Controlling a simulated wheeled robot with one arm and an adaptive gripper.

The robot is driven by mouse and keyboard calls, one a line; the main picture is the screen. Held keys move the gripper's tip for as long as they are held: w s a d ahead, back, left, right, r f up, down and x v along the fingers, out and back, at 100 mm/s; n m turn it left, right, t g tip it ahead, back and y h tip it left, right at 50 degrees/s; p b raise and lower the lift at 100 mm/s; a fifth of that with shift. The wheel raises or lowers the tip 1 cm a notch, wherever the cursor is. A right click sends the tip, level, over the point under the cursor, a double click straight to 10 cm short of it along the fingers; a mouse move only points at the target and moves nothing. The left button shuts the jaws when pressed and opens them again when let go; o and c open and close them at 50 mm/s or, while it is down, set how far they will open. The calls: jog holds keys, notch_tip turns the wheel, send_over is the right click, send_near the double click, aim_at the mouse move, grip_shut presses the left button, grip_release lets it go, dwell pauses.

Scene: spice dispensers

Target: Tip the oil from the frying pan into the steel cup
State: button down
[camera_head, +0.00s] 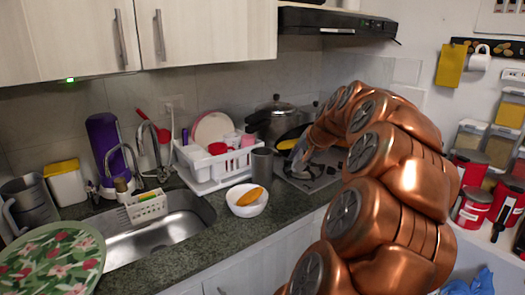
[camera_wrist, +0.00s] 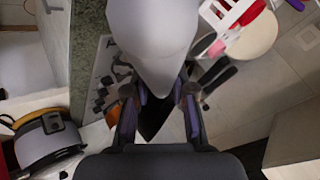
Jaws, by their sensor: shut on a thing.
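The steel cup (camera_head: 262,165) stands upright on the counter, a plain grey cylinder just left of the stove. The frying pan (camera_head: 290,137) shows partly beyond my gripper, with a yellow patch inside a dark edge that looks like oil. My gripper (camera_head: 299,158) is over the stove, to the right of the cup and apart from it. In the wrist view my gripper (camera_wrist: 160,95) is shut on a dark, narrow part that seems to be the pan's handle. A large pale grey rounded shape beyond the fingers seems to be the pan's underside. The cup's inside is hidden.
A white bowl (camera_head: 247,200) with an orange item sits in front of the cup. A white dish rack (camera_head: 215,165) stands behind left, beside the sink (camera_head: 150,235). A pot (camera_head: 275,117) stands at the back of the stove (camera_head: 315,178). A range hood (camera_head: 335,22) hangs above.

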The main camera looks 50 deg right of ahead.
jog(key=shift+w+a+r+g+p, duration=0.15)
jog(key=shift+w+r+g+p, duration=0.2)
jog(key=shift+r+p, duration=0.1)
jog(key=shift+w+a+r+h+p, duration=0.1)
jog(key=shift+w+h+p, duration=0.15)
jog(key=shift+h+p, duration=0.05)
jog(key=shift+w+a+r+n+g+p, duration=0.2)
jog(key=shift+w+r+g+p, duration=0.1)
jog(key=shift+w+p, duration=0.1)
jog(key=shift+w+a+r+n+g+p, duration=0.1)
jog(key=shift+w+a+r+g+p, duration=0.05)
jog(key=shift+w+a+g+p, duration=0.15)
jog(key=shift+w+a+r+n+g+h+p, duration=0.3)
jog(key=shift+w+r+g+h+p, duration=0.25)
jog(key=shift+w+g+p, duration=0.2)
jog(key=shift+w+a+r+n+g+h+p, duration=0.3)
jog(key=shift+w+r+g+h+p, duration=0.25)
jog(key=shift+p, duration=0.3)
dwell(1.3)
